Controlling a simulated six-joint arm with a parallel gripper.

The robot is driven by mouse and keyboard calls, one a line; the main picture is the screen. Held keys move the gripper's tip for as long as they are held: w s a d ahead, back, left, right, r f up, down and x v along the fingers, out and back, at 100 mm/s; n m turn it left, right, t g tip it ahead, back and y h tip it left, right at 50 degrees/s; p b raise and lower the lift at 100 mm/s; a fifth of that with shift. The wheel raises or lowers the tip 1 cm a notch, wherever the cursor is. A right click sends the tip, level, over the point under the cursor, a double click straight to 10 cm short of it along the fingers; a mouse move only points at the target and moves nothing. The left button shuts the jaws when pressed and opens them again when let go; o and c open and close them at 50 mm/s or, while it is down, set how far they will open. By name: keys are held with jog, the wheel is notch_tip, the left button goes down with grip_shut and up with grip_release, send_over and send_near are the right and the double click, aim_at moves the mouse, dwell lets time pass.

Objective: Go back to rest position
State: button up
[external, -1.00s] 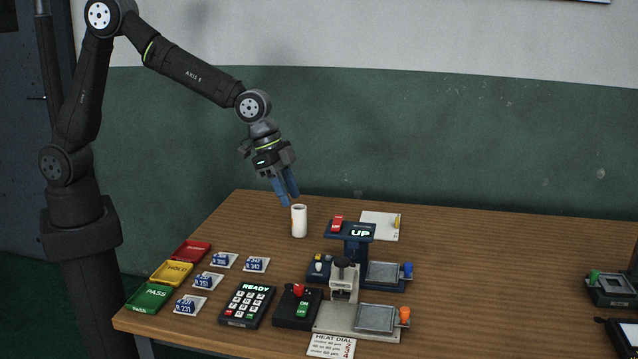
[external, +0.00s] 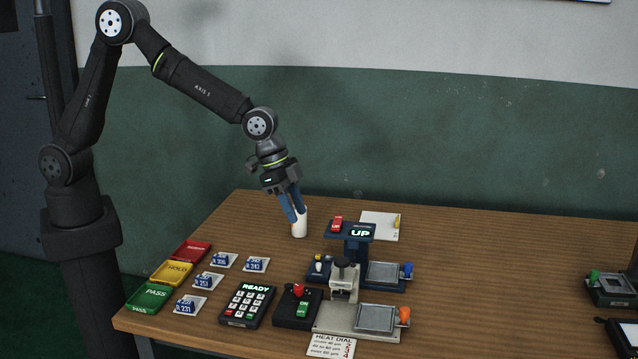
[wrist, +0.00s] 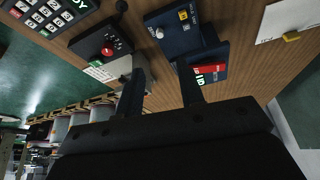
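A keypad (external: 247,305), a red-knobbed control box (external: 297,307), several labelled packets and red, yellow (external: 171,273) and green trays lie at front left. The table's right middle is clear.

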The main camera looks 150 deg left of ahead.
jog(key=x, duration=1.3)
jog(key=v, duration=1.7)
send_near(318, 265)
jog(key=x, duration=0.7)
jog(key=shift+f, duration=0.15)
jog(key=shift+w+a+f, duration=0.1)
jog(key=shift+w+f, duration=0.05)
jog(key=shift+f, duration=0.15)
jog(key=shift+w+n+g+y, duration=0.1)
jog(key=shift+n+g+y, duration=0.2)
jog(key=shift+n, duration=0.8)
jog(key=shift+n+g+y, duration=0.3)
jog(key=shift+n, duration=0.8)
jog(key=v, duration=1.5)
jog(key=shift+r, duration=0.1)
